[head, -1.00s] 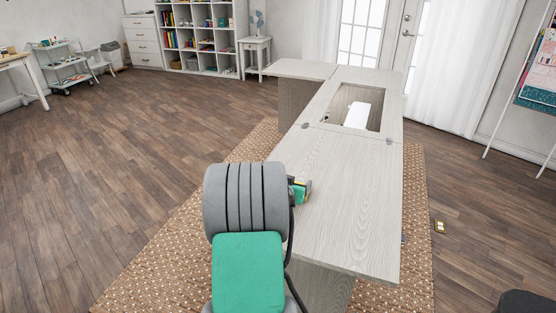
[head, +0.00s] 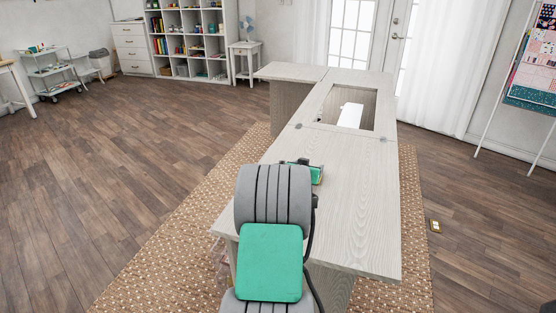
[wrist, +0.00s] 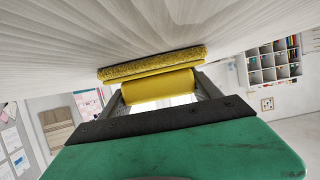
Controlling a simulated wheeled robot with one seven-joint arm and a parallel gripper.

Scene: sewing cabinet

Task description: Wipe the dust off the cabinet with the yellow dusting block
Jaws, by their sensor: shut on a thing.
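The sewing cabinet (head: 345,205) has a pale wood-grain top with a rectangular opening toward its far end. In the wrist view its surface (wrist: 230,25) fills the upper part of the picture. My gripper (wrist: 155,88) is shut on the yellow dusting block (wrist: 160,86), which has a fuzzy pad along the side facing the cabinet top. The pad is at or very close to the surface; I cannot tell if it touches. In the head view my arm hides the block and most of the gripper. I cannot make out distinct dust on the top.
A white object (head: 351,115) sits inside the cabinet opening (head: 372,108). A woven rug (head: 190,245) lies under the cabinet on a wood floor. White shelves (head: 190,45) and a small side table (head: 247,55) stand at the back. Most of the near top is clear.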

